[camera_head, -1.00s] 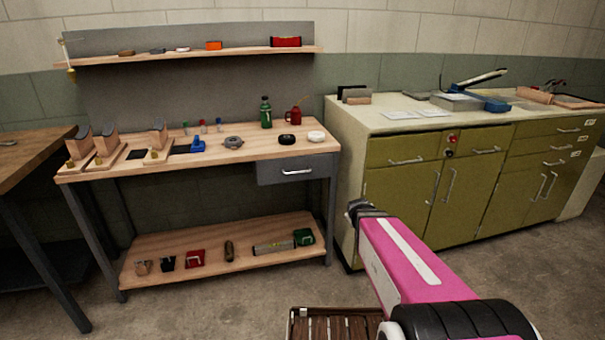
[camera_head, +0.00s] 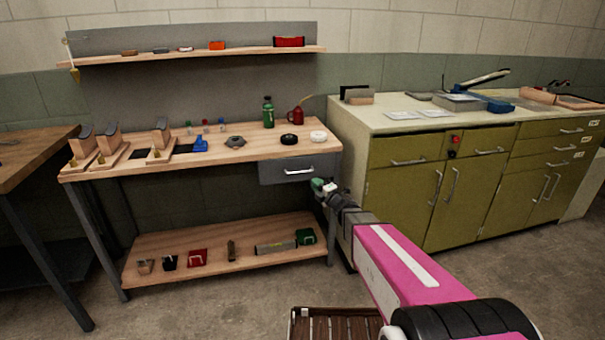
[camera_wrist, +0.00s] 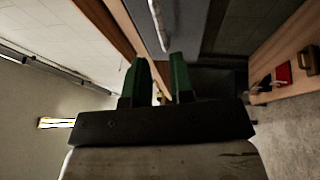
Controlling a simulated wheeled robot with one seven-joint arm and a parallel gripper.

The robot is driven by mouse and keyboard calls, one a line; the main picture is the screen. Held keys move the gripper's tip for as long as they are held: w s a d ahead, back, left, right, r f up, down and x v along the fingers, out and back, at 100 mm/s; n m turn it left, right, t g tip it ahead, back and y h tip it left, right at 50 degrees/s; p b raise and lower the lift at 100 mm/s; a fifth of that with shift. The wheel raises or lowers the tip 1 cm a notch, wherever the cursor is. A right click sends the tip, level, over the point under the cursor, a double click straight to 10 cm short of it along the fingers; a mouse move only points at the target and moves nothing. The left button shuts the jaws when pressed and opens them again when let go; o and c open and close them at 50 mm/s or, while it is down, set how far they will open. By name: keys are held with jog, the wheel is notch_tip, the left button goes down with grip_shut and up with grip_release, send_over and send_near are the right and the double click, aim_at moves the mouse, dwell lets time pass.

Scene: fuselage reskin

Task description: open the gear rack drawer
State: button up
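The gear rack drawer (camera_head: 280,177) is a grey drawer under the right end of the wooden workbench top, and it looks shut. Its pale bar handle (camera_head: 299,171) runs across the front. My gripper (camera_head: 324,186) is just right of and slightly below the drawer front, apart from the handle. In the wrist view my gripper (camera_wrist: 159,65) has two green fingers spread with a gap and nothing between them. The handle (camera_wrist: 158,25) shows beyond the fingertips, with the grey drawer front (camera_wrist: 188,28) beside it.
The workbench (camera_head: 248,150) carries a green bottle (camera_head: 268,112), a red can (camera_head: 296,117) and small parts. A lower shelf (camera_head: 215,235) holds several items. An olive cabinet (camera_head: 400,205) stands close on the right. Open floor lies in front of the bench.

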aim_at(302, 172)
jog(key=x, duration=1)
jog(key=shift+w, duration=0.1)
grip_shut()
